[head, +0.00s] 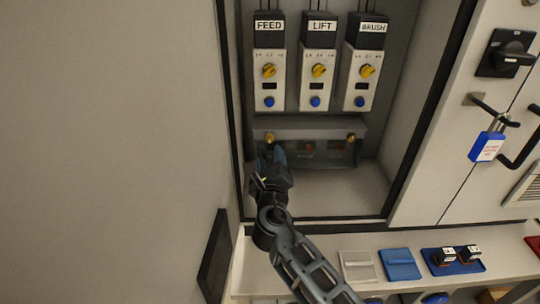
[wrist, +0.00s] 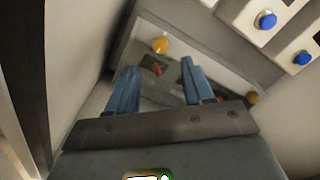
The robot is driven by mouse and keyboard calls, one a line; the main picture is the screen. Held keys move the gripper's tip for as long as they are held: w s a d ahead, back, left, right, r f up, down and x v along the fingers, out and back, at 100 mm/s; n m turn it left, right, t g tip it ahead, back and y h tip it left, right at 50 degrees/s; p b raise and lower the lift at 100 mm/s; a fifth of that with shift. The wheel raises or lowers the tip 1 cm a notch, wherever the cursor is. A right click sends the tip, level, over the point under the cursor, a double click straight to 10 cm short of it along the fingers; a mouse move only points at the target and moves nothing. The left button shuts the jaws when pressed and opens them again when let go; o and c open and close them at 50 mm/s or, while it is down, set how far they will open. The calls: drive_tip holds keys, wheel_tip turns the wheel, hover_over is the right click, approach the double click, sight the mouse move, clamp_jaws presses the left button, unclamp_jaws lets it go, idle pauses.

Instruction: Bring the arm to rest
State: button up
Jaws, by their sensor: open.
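My arm reaches up from the bottom of the head view into an open cabinet. My gripper (head: 271,157) is in front of the cabinet's lower box, near its left end. In the wrist view my gripper (wrist: 157,85) has its two blue fingers apart with nothing held between them. Beyond the fingers is the lower box (head: 345,127), which has brass knobs at its ends; one knob (wrist: 160,45) shows above the fingers. Whether a fingertip touches the box I cannot tell.
Above hang three modules marked FEED (head: 269,80), LIFT (head: 318,80) and BRUSH (head: 364,80). A blue padlock (head: 487,147) hangs on the right door. A ledge below holds a grey holder (head: 357,266), a blue holder (head: 400,264) and a blue tray (head: 436,268). Cabinet side walls are close.

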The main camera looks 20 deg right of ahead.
idle(0.4)
drive_tip(key=s+a+f+m+g+y, duration=0.1)
drive_tip(key=s+a+f+m+y, duration=0.1)
drive_tip(key=s+f+m, duration=0.75)
drive_tip(key=s+a+f+m+g+y, duration=0.25)
drive_tip(key=s+m, duration=0.25)
drive_tip(key=s, duration=0.9)
drive_tip(key=s+m+y, duration=0.1)
drive_tip(key=s+m, duration=0.8)
drive_tip(key=s, duration=0.5)
drive_tip(key=s+d+r+m, duration=0.3)
drive_tip(key=s+r+m, duration=0.4)
drive_tip(key=s+m, duration=0.1)
drive_tip(key=s+d+r+m+t+b, duration=0.1)
drive_tip(key=s+d+r+m, duration=0.3)
drive_tip(key=s+r+m, duration=0.4)
drive_tip(key=shift+s+m, duration=0.35)
drive_tip(key=shift+s, duration=0.15)
drive_tip(key=shift+d+f, duration=0.1)
